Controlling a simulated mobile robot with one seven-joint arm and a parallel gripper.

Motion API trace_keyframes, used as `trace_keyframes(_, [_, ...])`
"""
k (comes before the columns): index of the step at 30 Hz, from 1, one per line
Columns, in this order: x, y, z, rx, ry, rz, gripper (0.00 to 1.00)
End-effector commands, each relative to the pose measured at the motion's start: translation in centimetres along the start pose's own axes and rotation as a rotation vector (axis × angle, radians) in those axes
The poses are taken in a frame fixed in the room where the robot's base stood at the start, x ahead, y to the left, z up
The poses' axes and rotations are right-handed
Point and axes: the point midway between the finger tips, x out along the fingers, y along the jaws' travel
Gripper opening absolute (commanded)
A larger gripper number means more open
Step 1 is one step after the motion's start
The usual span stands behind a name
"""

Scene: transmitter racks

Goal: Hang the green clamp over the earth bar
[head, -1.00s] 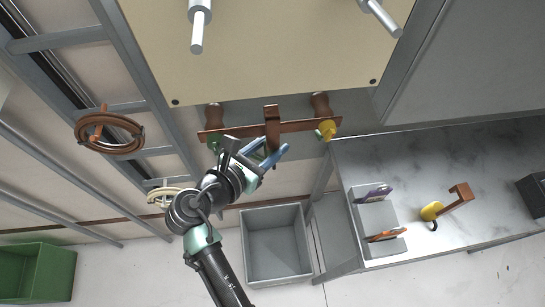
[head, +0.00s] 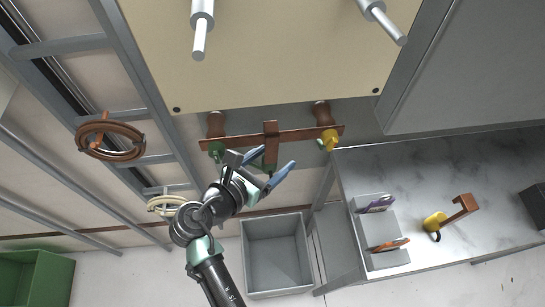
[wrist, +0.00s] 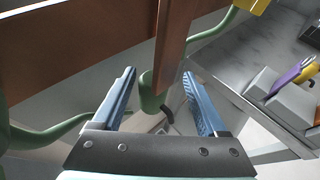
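The earth bar (head: 235,139) is a flat copper bar below the cream panel in the head view; it crosses the top left of the wrist view (wrist: 60,40). The green clamp has a copper hook (head: 270,129) lying over the middle of the bar, with its green handle (head: 270,160) hanging below. In the wrist view the handle (wrist: 151,95) shows between my blue fingers, with the copper strip (wrist: 172,40) above it. My gripper (head: 278,157) is open just below the bar, its fingers apart from the handle in the wrist view.
A yellow fitting (head: 330,138) sits at the bar's right end. The marble-topped bench (head: 400,170) at right holds a yellow-handled copper clamp (head: 433,221) and a small grey rack (head: 371,215). A grey bin (head: 275,245) stands below. Brown cable coils (head: 110,139) hang at left.

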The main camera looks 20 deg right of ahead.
Motion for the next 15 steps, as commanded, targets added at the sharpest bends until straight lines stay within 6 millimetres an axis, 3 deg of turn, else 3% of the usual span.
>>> trace_keyframes(8, [-0.3,0.0,-0.1,-0.002,0.002,0.001,0.76])
trace_keyframes(15, [-4.3,0.1,0.0,-0.002,0.001,0.005,0.76])
